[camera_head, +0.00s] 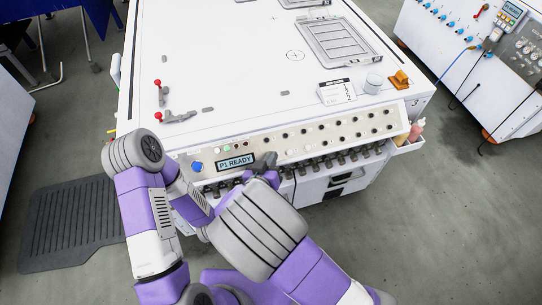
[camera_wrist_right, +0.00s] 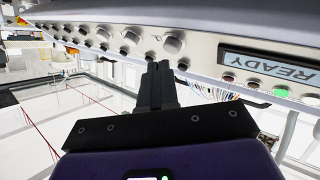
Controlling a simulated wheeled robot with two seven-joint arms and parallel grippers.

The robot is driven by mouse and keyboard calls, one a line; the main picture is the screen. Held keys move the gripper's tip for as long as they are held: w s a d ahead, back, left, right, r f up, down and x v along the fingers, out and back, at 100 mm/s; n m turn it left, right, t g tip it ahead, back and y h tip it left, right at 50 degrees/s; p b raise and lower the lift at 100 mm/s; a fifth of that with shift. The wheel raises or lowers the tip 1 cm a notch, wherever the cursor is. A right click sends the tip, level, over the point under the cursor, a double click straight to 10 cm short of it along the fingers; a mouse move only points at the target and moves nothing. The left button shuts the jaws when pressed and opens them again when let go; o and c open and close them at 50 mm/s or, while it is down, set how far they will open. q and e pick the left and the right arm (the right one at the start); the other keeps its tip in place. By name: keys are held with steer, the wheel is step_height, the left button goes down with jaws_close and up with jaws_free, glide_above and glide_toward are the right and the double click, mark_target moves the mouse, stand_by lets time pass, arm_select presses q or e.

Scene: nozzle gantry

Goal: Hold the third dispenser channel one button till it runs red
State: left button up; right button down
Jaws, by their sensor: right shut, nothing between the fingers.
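The white machine's sloped front control panel (camera_head: 300,140) carries two rows of small dark buttons (camera_head: 285,135) and a display (camera_head: 236,162) reading "P1 READY". The labels are too small to read, so I cannot tell which button is the third dispenser's channel one. My right gripper (camera_head: 265,161) is shut and empty, in front of the panel just right of the display. In the right wrist view its fingers (camera_wrist_right: 157,72) point at the panel's row of knobs (camera_wrist_right: 174,43); I cannot tell whether they touch. My left arm folds at the left, its gripper out of view.
Several dark nozzles (camera_head: 325,162) hang below the panel. A dark mat (camera_head: 70,225) lies on the floor at left.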

steer(key=shift+w+a+f, duration=0.1)
steer(key=shift+w+f, duration=0.05)
steer(key=shift+f, duration=0.05)
steer(key=shift+w+f, duration=0.25)
steer(key=shift+f, duration=0.2)
stand_by(0.8)
steer(key=shift+r, duration=0.1)
stand_by(4.8)
steer(key=shift+s+r+p, duration=0.5)
steer(key=shift+r+p, duration=0.15)
steer(key=shift+r, duration=0.05)
steer(key=s+r+p, duration=0.1)
steer(key=r+p, duration=0.1)
steer(key=s+d+r+p, duration=0.1)
steer(key=r+p, duration=0.1)
steer(key=shift+s, duration=0.35)
